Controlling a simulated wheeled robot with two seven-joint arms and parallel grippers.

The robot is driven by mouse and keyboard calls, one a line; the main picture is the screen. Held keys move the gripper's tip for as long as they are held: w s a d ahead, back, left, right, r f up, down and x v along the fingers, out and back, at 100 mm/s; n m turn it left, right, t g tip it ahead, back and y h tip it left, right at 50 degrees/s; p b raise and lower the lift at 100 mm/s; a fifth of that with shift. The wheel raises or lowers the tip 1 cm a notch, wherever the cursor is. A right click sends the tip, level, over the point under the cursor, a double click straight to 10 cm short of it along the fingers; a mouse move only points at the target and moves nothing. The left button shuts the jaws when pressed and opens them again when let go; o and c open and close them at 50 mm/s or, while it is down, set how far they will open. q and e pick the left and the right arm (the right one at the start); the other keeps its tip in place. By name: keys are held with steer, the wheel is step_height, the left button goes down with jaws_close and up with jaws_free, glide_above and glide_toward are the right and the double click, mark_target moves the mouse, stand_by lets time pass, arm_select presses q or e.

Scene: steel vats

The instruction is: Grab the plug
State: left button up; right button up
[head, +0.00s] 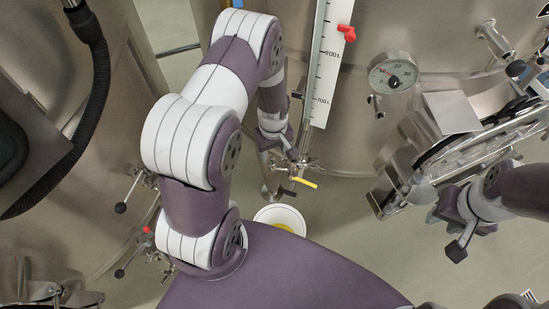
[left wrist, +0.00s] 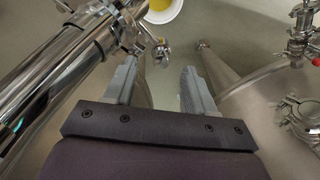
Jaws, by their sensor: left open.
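I cannot make out the plug for sure in either view. A small shiny steel fitting (left wrist: 160,52) shows in the left wrist view, just beyond the fingertips; I cannot tell whether it is the plug. My left gripper (left wrist: 158,72) is open, with nothing seen held between its grey fingers. In the head view my left gripper (head: 285,150) is near the steel valve with a yellow handle (head: 304,182), and my own arm partly covers it. My right gripper (head: 456,228) is at the right, below a steel hatch assembly; its jaws are unclear.
A white bucket (head: 263,214) with yellow contents stands on the floor, partly hidden by my body. Steel vats (head: 440,45) stand behind. A gauge (head: 392,72) and a level scale (head: 326,70) are close by. A thick steel pipe (left wrist: 75,60) runs left of the left gripper.

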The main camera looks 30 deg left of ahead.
mark_target(272, 158)
arm_select(q)
steer(key=f+p, duration=0.1)
steer(key=f, duration=0.3)
steer(key=shift+a+p, duration=0.2)
steer(key=shift+p, duration=0.1)
steer(key=shift+s+f, duration=0.15)
steer(key=shift+f, duration=0.2)
steer(key=shift+w, duration=0.2)
steer(key=c, duration=0.9)
steer(key=shift+s, duration=0.1)
jaws_close()
